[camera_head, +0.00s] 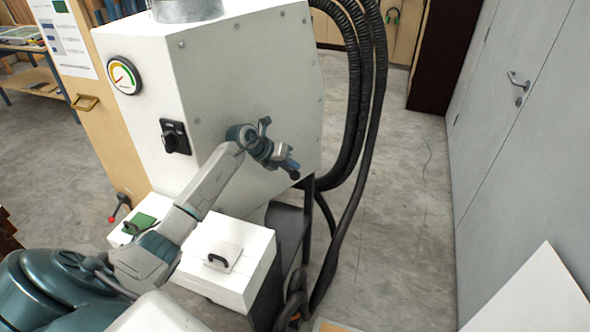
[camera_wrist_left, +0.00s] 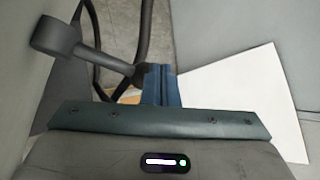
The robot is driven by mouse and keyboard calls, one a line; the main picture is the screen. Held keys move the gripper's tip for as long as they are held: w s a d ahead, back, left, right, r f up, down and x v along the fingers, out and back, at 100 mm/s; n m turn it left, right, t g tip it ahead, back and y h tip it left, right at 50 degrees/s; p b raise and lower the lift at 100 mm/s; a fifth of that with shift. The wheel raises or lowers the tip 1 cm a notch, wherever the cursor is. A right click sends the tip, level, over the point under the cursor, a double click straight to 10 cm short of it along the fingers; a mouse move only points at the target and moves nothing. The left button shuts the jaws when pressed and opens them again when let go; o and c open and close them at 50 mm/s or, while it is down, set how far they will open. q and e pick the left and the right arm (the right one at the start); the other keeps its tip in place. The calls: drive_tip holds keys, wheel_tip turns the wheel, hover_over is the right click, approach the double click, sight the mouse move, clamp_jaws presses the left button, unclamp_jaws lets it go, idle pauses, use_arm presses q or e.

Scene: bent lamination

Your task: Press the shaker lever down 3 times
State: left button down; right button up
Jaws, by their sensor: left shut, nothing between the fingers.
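The shaker lever, a dark rod on a round hub (camera_head: 265,124), is on the side of the white dust collector (camera_head: 250,75). Its black ball knob (camera_head: 295,175) hangs low, just past my left fingertips. My left gripper (camera_head: 291,164) is shut and empty, with its blue fingers together right by the knob. In the left wrist view the lever's hub (camera_wrist_left: 55,36) is at upper left, and its rod slopes down right to the knob, partly behind the fingers (camera_wrist_left: 160,86). I cannot tell whether they touch. My right gripper is out of view.
Black hoses (camera_head: 360,100) hang right of the machine. White lidded bins (camera_head: 230,262) stand below my left arm. A red-knobbed handle (camera_head: 113,218) is at the left. A white panel (camera_head: 535,295) is at lower right. Open concrete floor lies between the hoses and grey doors.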

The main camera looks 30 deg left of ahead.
use_arm(q)
drive_tip(key=shift+r, duration=0.4)
drive_tip(key=shift+r, duration=0.1)
drive_tip(key=shift+r+p, duration=1.65)
drive_tip(key=shift+r, duration=0.75)
drive_tip(key=shift+d, duration=0.1)
